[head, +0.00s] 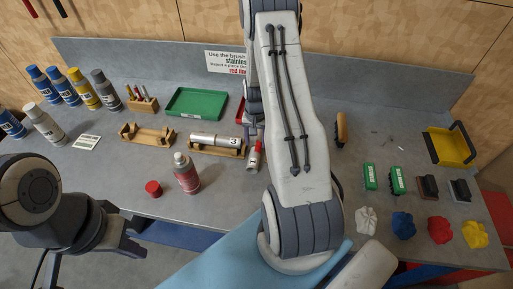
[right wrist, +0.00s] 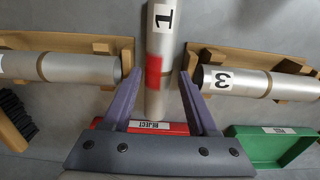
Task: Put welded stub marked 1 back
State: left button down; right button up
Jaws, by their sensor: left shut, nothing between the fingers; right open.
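The welded stub marked 1 (right wrist: 160,45) is a silver tube with a red mark, between the open fingers of my right gripper (right wrist: 157,80) in the right wrist view. Gaps show beside it. In the head view part of this stub (head: 253,160) shows left of my right arm, which hides most of the right gripper. A stub marked 3 (head: 221,141) lies on a wooden cradle (head: 203,152); another stub (right wrist: 80,69) lies on a cradle at the left of the right wrist view. A wooden cradle (head: 147,136) at left is empty. My left gripper (head: 128,240) is shut and empty, near the front edge.
A green tray (head: 196,103) and a red reject tray (right wrist: 185,128) stand at the back. A brush (head: 341,130), green boxes (head: 370,177), crumpled cloths (head: 403,225) and a yellow dustpan (head: 448,147) are at right.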

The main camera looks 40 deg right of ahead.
aim_at(256, 146)
notch_tip(256, 146, down, 3)
jog(key=shift+d+f+p, duration=0.1)
jog(key=shift+p, duration=0.85)
jog(key=shift+f, duration=0.65)
grip_shut()
jog(key=shift+w, duration=0.1)
jog(key=shift+r, duration=0.25)
